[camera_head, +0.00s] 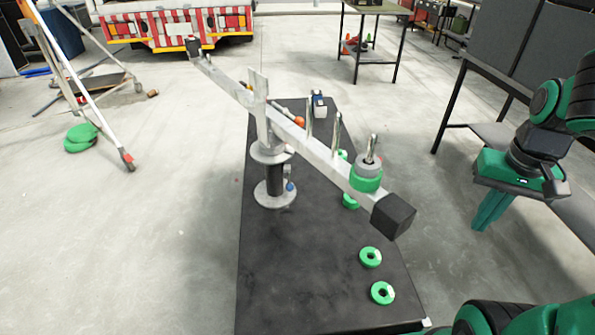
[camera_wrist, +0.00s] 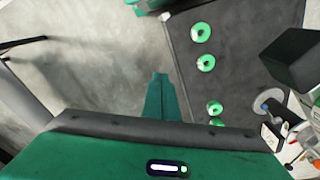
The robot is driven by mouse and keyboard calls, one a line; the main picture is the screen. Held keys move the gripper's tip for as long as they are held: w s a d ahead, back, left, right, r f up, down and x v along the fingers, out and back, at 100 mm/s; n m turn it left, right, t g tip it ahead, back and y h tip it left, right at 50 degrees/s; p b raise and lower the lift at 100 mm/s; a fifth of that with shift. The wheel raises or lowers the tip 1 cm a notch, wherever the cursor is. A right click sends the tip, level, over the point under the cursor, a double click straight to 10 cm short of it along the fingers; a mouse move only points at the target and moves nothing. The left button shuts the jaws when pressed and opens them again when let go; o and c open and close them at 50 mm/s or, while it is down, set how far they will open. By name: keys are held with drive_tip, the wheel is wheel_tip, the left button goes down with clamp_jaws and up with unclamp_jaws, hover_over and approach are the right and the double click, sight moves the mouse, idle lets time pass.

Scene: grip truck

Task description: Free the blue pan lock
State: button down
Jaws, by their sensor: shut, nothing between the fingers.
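The pan lock is a small blue knob (camera_head: 290,187) low on the post of the grey crane-like rig (camera_head: 335,165), just above its round base. I cannot tell from its look whether it is tight or loose. My gripper (camera_head: 482,222) hangs to the right of the black platform (camera_head: 290,270), well apart from the knob. Its green fingers point down, are together and hold nothing. In the wrist view the closed fingers (camera_wrist: 158,82) are over the bare floor beside the platform.
The rig's long beam crosses above the platform, with a dark block (camera_head: 393,217) on its near end and a green weight (camera_head: 366,180) beside it. Green rings (camera_head: 370,257) lie on the platform. An orange ball (camera_head: 299,121) is on the rig. Grey panels (camera_head: 545,55) stand at right.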

drive_tip(key=w+a+f+n+t+y, duration=0.15)
drive_tip(key=w+a+f, duration=0.3)
drive_tip(key=w, duration=0.45)
drive_tip(key=w+a+f+t+y, duration=0.15)
drive_tip(key=w+a+f, duration=0.3)
drive_tip(key=w, duration=0.45)
drive_tip(key=w+a+f+y, duration=0.2)
drive_tip(key=w+a+f, duration=0.1)
drive_tip(key=w+a, duration=0.2)
drive_tip(key=w+a+f+m+t+y, duration=0.1)
drive_tip(key=w+a+f, duration=0.3)
drive_tip(key=a, duration=0.5)
drive_tip(key=w+a+f+m+t+y, duration=0.1)
drive_tip(key=w+a+f+y, duration=0.2)
drive_tip(key=w+a, duration=0.4)
drive_tip(key=shift+w+f+m, duration=0.15)
drive_tip(key=shift+f+m, duration=0.1)
drive_tip(key=shift+f, duration=0.15)
drive_tip(key=shift+w+a+f, duration=0.1)
drive_tip(key=shift+w+a, duration=0.2)
drive_tip(key=shift+a, duration=0.2)
drive_tip(key=shift+w+a, duration=0.3)
drive_tip(key=shift+a, duration=0.2)
drive_tip(key=shift+w+a+f, duration=0.1)
drive_tip(key=shift+w+a, duration=0.3)
drive_tip(key=shift+a, duration=0.2)
